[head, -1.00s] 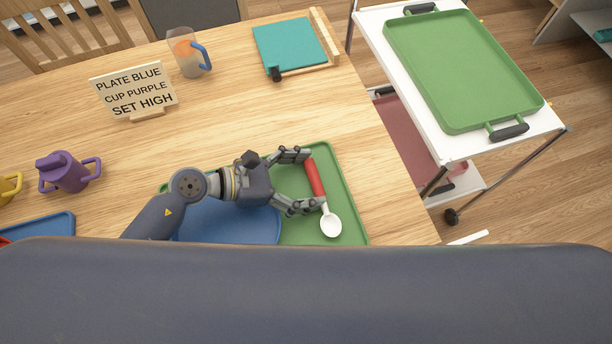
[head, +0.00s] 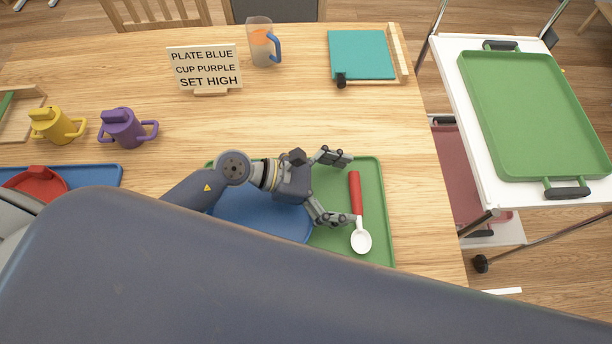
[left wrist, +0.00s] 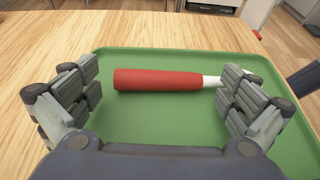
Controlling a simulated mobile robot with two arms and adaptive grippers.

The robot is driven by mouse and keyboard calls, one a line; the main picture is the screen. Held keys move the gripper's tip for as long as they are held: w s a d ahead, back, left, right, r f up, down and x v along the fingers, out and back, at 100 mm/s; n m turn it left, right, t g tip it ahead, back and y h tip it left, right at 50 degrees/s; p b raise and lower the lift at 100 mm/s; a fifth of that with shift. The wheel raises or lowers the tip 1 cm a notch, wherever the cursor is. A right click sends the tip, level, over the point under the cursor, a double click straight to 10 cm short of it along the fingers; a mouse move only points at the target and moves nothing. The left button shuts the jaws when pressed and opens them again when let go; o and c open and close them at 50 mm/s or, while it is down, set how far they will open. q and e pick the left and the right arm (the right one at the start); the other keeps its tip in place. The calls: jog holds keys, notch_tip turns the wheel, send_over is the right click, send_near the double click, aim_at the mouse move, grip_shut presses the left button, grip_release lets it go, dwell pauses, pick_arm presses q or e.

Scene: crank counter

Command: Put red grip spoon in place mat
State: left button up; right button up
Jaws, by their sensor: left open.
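The red grip spoon (head: 356,202) lies on the right part of a green place mat (head: 374,172), its white bowl toward me. In the left wrist view its red handle (left wrist: 158,80) lies across the green surface (left wrist: 150,120), with the white neck partly behind a finger. My left gripper (head: 344,188) is open just left of the spoon, its fingertips near the handle and not closed on it. A blue plate (head: 262,217) lies on the left part of the mat, partly under my left arm. My right gripper is not in view.
Purple (head: 124,128) and yellow (head: 58,125) cups are left, near a blue tray (head: 98,174). A trolley with a green tray (head: 530,110) stands right. The table middle is clear.

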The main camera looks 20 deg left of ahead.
pick_arm(q)
jog(key=b+v, duration=0.1)
jog(key=v, duration=0.9)
jog(key=shift+s+a, duration=0.1)
jog(key=shift+a, duration=0.1)
jog(key=shift+s+a+r, duration=0.1)
jog(key=shift+a+r, duration=0.2)
jog(key=shift+a, duration=0.15)
